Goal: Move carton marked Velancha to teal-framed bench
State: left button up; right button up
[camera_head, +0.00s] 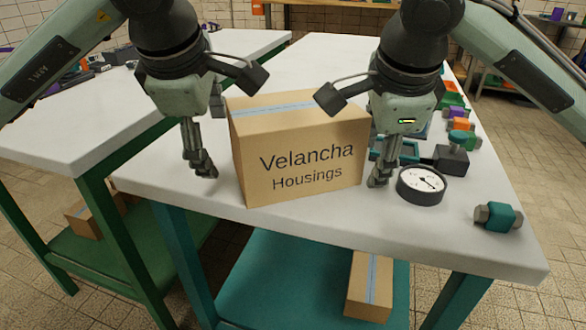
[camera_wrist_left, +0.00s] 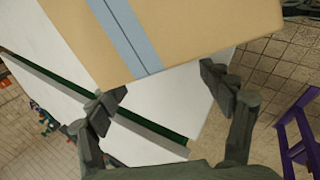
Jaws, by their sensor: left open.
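The brown carton marked Velancha Housings (camera_head: 300,150), with a blue tape stripe on top, stands upright over the white top of the teal-framed bench (camera_head: 450,220), near its front edge. It appears to rest there; its underside is hidden. It also fills the upper left wrist view (camera_wrist_left: 200,25). My left gripper (camera_head: 200,165) is left of the carton, fingers down; its spread, empty fingers show in the left wrist view (camera_wrist_left: 165,90). My right gripper (camera_head: 380,172) is at the carton's right side, close to or touching it; its finger gap is not clear.
A gauge (camera_head: 422,184) lies just right of my right gripper, and a teal fitting (camera_head: 498,217) lies near the right corner. More parts line the right edge. A green-framed bench (camera_head: 70,130) stands at left. A small carton (camera_head: 370,285) is on the lower teal shelf.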

jog(key=o, duration=0.5)
jog(key=shift+d, duration=0.1)
